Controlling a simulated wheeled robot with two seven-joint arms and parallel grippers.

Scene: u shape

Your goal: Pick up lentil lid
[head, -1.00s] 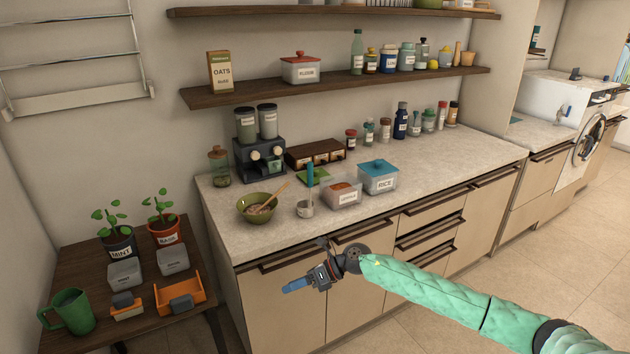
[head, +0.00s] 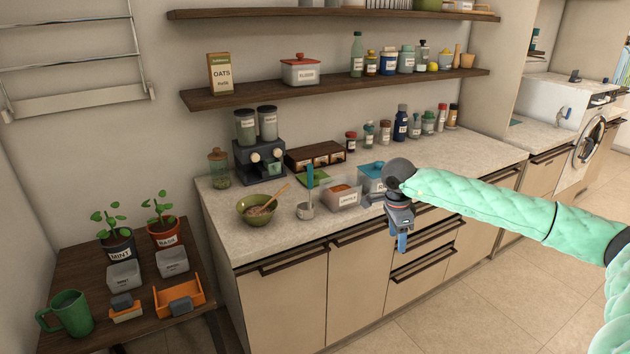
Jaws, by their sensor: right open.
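The lentil container (head: 343,196) is a clear box with orange contents and no lid on it, standing near the counter's front edge. A flat green piece (head: 314,179) lies on the counter behind it, partly hidden by a blue-handled utensil; it may be the lentil lid, but I cannot tell for sure. My right gripper (head: 402,242) is open and empty, pointing down in front of the counter's drawers, to the right of and below the lentil container. My left gripper is not in view.
A rice container (head: 370,185) with a blue lid is partly hidden by my right arm. The counter (head: 465,150) is clear at right.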

